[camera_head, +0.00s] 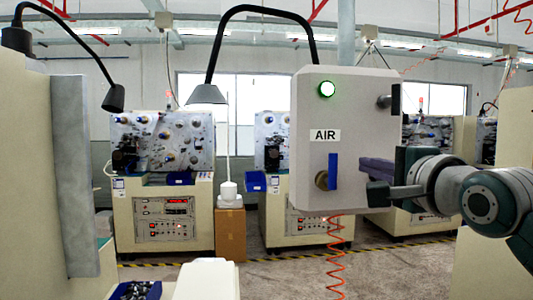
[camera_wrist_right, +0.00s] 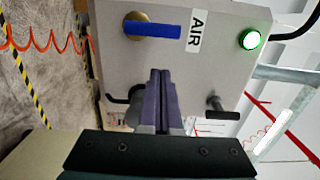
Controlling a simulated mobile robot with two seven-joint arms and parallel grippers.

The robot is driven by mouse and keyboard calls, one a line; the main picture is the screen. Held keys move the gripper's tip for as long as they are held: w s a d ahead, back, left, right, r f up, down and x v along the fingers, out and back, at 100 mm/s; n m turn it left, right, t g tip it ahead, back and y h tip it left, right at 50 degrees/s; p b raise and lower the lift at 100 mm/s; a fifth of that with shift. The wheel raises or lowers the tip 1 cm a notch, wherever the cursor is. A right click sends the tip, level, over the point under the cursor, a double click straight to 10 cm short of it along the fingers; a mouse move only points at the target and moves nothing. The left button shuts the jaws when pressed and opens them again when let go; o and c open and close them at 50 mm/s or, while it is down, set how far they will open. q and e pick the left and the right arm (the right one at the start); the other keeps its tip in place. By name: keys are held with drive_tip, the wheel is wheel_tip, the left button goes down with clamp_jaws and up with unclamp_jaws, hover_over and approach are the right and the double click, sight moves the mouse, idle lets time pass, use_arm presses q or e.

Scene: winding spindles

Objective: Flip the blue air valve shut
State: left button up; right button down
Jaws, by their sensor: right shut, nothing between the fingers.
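The blue air valve (camera_head: 333,171) sits on the front of a grey box below an AIR label (camera_head: 325,135). Its blue lever stands upright in the head view, beside a brass fitting (camera_head: 321,181). In the right wrist view, which is turned, the blue lever (camera_wrist_right: 153,30) runs across the picture. My right gripper (camera_head: 363,165) is at the right part of the box, to the right of the lever and apart from it. Its purple fingers (camera_wrist_right: 160,78) are pressed together with nothing between them. My left gripper is not in view.
The grey box (camera_head: 297,90) has a lit green lamp (camera_head: 327,89) and a dark knob (camera_head: 384,101) at the upper right. An orange coiled hose (camera_head: 336,255) hangs below it. Winding machines (camera_head: 165,220) stand behind. A cream machine body (camera_head: 25,200) fills the left side.

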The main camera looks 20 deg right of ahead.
sight(333, 164)
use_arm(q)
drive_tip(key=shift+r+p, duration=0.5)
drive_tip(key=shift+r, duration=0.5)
use_arm(e)
drive_tip(key=shift+w+a, duration=0.3)
drive_tip(key=shift+a, duration=0.4)
drive_tip(key=shift+w+a, duration=0.25)
drive_tip(key=shift+a, duration=0.45)
